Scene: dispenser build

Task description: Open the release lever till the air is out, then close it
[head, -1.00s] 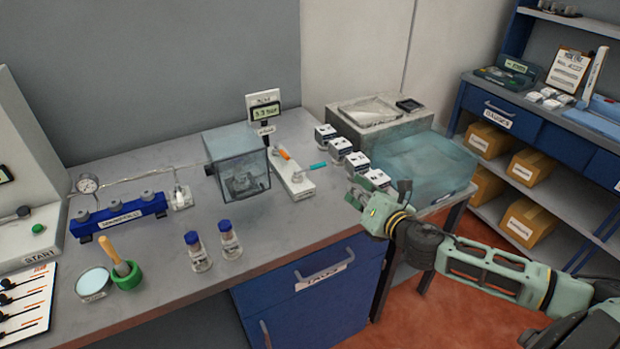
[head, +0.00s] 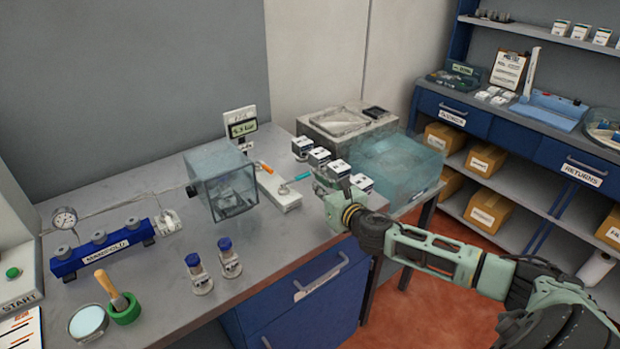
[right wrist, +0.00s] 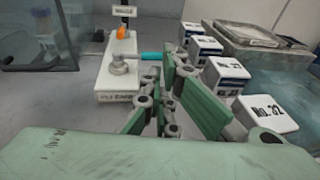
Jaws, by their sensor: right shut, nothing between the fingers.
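A white valve block (head: 283,199) stands on the bench with an orange lever (head: 266,167) at its back and a teal-handled lever (head: 302,176) at its front, pointing right. In the right wrist view the teal handle (right wrist: 151,56) points at my fingers, and the orange lever (right wrist: 122,33) is behind it. My right gripper (head: 320,182) is shut and empty just right of the teal handle tip. I cannot tell whether they touch. A gauge display (head: 243,129) stands behind the block; its reading is too blurred. A clear chamber (head: 222,180) sits left of the block. My left gripper is not in view.
Several white labelled boxes (head: 337,168) stand right of the valve block, close to my right gripper. A translucent teal bin (head: 400,165) is beyond them. Two blue-capped bottles (head: 229,262) stand near the front edge, with bare bench between them and the block.

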